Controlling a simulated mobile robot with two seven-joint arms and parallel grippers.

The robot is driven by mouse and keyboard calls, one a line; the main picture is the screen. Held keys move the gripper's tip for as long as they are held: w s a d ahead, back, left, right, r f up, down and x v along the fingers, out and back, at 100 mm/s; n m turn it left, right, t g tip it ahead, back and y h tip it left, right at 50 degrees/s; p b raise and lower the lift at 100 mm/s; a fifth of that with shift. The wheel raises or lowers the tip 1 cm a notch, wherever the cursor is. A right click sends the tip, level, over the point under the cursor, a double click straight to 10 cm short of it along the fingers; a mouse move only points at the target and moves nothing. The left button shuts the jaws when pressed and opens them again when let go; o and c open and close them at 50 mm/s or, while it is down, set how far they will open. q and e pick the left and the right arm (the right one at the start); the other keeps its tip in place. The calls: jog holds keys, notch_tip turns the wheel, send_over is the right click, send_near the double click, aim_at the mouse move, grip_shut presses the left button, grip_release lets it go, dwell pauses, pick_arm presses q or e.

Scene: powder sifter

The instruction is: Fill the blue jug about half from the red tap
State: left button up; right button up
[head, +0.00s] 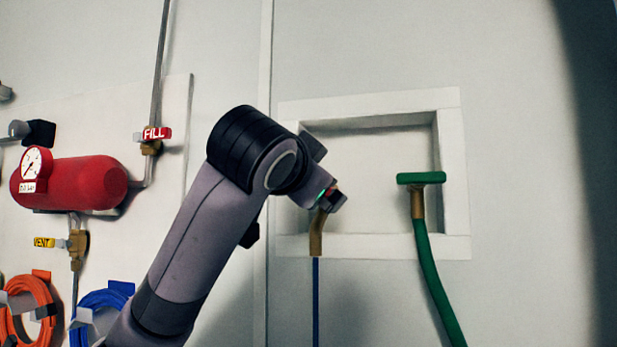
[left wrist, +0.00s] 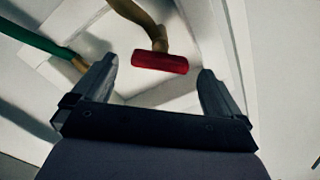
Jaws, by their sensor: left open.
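The red tap shows in the left wrist view as a red bar handle (left wrist: 160,62) on a curved brass body. In the head view its brass spout (head: 317,235) hangs at the recess's lower left, and most of its handle is hidden behind my gripper. A thin blue vertical line (head: 316,300) runs down from the spout; I cannot tell whether it is water or a hose. My left gripper (left wrist: 158,70) is open, its fingers on either side of the red handle with gaps to both; it also shows in the head view (head: 328,197). The blue jug and my right gripper are not in view.
A white-framed recess (head: 457,175) surrounds the taps. A green-handled tap (head: 420,178) with a green hose stands to the right. At left are a red tank (head: 80,183), a FILL valve (head: 153,133), a VENT valve (head: 76,242), and orange and blue coils (head: 28,305).

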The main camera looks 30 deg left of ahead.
pick_arm(q)
jog(key=shift+p+x, duration=0.6)
jog(key=shift+x, duration=1.6)
jog(key=c, duration=1)
jog(key=shift+f+n, duration=0.1)
jog(key=shift+n, duration=0.2)
jog(key=n+b, duration=0.2)
jog(key=n, duration=0.1)
jog(key=shift+d, duration=0.1)
jog(key=shift+n+b, duration=0.55)
jog(key=shift+n, duration=1.55)
